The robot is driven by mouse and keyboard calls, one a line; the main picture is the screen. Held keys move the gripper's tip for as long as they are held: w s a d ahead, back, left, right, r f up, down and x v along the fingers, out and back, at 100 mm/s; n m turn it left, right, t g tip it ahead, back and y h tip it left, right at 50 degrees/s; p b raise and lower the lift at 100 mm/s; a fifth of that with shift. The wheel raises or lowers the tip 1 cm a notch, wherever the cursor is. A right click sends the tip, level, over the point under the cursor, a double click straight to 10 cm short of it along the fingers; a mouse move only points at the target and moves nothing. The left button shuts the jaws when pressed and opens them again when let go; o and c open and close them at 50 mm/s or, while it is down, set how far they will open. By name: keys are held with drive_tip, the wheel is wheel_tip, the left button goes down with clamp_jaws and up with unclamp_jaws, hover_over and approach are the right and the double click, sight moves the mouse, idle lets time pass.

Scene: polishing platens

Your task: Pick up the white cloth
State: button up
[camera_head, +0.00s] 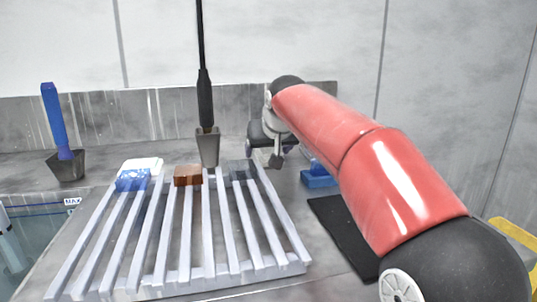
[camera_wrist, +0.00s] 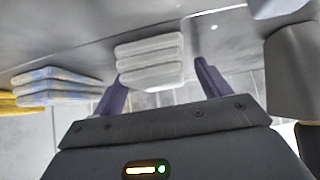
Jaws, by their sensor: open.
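The white cloth (camera_wrist: 150,62) shows in the wrist view as a thick folded stack with rounded edges. It lies on a grey surface, just beyond and between the two fingertips. My gripper (camera_wrist: 159,74) has its dark fingers spread apart, one toward each side of the cloth, with nothing held. I cannot tell whether the fingers touch the cloth. In the head view my gripper (camera_head: 275,158) points down behind the back right of a slatted rack; I cannot make out the cloth beside it there, and its fingertips are small and unclear.
A blue-and-white cloth (camera_wrist: 55,86) lies left of the white one, with a yellow item (camera_wrist: 8,102) beyond. A grey container (camera_wrist: 293,75) stands at right. The slatted rack (camera_head: 170,255) carries a white-and-blue block (camera_head: 133,182) and a brown block (camera_head: 188,177). A blue item (camera_head: 318,178) lies near my arm.

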drive_tip(key=c, duration=1.1)
drive_tip(key=shift+o, duration=0.2)
drive_tip(key=shift+r, duration=0.1)
